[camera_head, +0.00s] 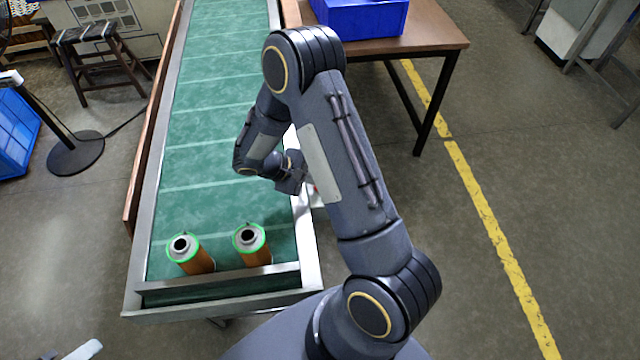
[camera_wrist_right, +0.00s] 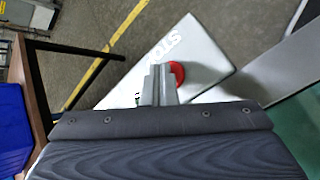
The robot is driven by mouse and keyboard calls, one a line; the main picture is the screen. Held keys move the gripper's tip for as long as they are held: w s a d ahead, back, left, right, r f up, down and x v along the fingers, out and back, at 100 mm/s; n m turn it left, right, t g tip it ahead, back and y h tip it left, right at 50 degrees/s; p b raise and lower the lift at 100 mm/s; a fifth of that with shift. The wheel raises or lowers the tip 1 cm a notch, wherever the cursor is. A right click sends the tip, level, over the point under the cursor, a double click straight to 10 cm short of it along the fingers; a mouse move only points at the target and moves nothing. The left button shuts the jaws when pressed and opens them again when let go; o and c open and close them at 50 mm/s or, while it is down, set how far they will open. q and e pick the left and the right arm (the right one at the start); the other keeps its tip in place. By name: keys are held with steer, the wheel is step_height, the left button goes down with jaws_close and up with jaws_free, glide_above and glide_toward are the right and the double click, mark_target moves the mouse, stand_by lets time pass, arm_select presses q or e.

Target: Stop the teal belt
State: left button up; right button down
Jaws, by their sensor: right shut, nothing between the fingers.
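The teal belt (camera_head: 205,125) runs away from me in a metal frame. Two orange cartridges (camera_head: 199,260) (camera_head: 257,250) with green rims stand upright at its near end. My right arm reaches over the belt's right edge and hides part of the head view. In the right wrist view, a pale panel (camera_wrist_right: 215,75) with partly hidden lettering, "STO", bears a red button (camera_wrist_right: 178,72). My right gripper (camera_wrist_right: 160,78) is shut and empty, its tips overlapping the button's left side; I cannot tell whether they touch it. A pale piece at the head view's bottom left may be my left gripper (camera_head: 83,350).
A brown table (camera_head: 435,32) with a blue bin (camera_head: 365,18) stands right of the belt. A stool (camera_head: 100,50), a post with a round base (camera_head: 75,155) and a blue crate (camera_head: 15,135) are at left.

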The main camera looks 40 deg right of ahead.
steer(key=shift+r+p, duration=0.3)
steer(key=shift+r, duration=0.5)
steer(key=shift+r+p, duration=1.45)
steer(key=shift+r, duration=1.05)
steer(key=s+a+r+m+t+y, duration=0.3)
steer(key=s+a+r+y, duration=0.3)
steer(key=s+r, duration=0.2)
steer(key=s+a+r+m+t+y, duration=0.3)
steer(key=s+a+r+t+y, duration=0.2)
steer(key=s+r, duration=0.4)
step_height(320, 180, up, 2)
steer(key=shift+a+r+t+y, duration=0.25)
steer(key=shift+a+t+y, duration=0.15)
steer(key=shift+t+y, duration=0.2)
